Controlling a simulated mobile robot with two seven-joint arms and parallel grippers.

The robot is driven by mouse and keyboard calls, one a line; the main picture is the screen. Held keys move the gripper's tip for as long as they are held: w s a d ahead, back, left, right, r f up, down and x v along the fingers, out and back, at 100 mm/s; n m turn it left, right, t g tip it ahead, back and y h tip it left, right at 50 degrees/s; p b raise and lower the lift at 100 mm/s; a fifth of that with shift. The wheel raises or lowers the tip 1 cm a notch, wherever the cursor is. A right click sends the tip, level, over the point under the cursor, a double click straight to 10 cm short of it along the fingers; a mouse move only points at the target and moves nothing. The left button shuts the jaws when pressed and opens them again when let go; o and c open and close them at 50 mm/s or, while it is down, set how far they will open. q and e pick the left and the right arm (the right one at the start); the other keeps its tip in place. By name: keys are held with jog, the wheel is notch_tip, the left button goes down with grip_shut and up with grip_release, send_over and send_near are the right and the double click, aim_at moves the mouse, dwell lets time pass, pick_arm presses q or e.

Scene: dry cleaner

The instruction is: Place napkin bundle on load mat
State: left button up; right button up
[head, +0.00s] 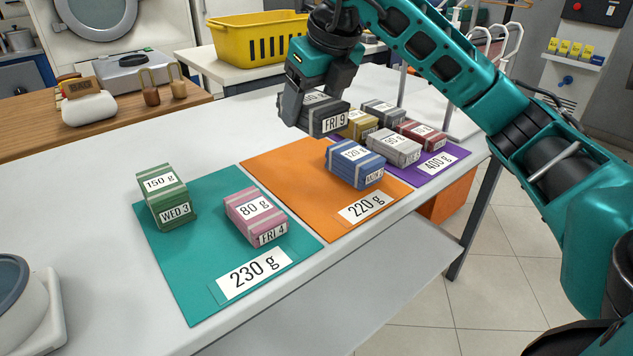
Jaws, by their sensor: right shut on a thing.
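My right gripper (312,88) is shut on a dark grey napkin bundle (322,118) tagged FRI 9. It holds the bundle in the air over the far part of the orange load mat (275,172), labelled 220 g. A blue 120 g bundle (355,166) lies on that mat's right part. The teal mat (178,268), labelled 230 g, bears a green 150 g bundle (166,196) tagged WED 3 and a pink 80 g bundle (256,217) tagged FRI 4. The purple mat (447,152), labelled 400 g, holds several bundles, partly hidden. My left gripper is out of view.
The mats lie on a white table (90,210). A yellow basket (255,38) stands on a table behind. A wooden counter (130,113) with stamps is at the back left. A grey round object (18,300) sits at the left front. The orange mat's near left part is clear.

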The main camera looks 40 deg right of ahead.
jog(key=b, duration=0.2)
send_over(308, 191)
jog(key=s, duration=0.1)
jog(key=f, duration=0.9)
jog(key=shift+s+d, duration=0.1)
jog(key=shift+s, duration=0.1)
jog(key=shift+f, duration=0.55)
jog(key=shift+f+b, duration=0.25)
jog(key=shift+b, duration=0.05)
notch_tip(308, 191, down, 4)
jog(key=shift+r+b, duration=0.2)
jog(key=shift+b, duration=0.35)
jog(key=shift+f, duration=0.3)
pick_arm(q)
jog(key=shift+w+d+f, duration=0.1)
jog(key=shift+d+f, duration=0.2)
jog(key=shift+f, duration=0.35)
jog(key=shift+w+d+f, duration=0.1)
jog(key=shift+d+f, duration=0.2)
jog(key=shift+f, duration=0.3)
pick_arm(e)
jog(key=o, duration=1.1)
jog(key=shift+r, duration=0.1)
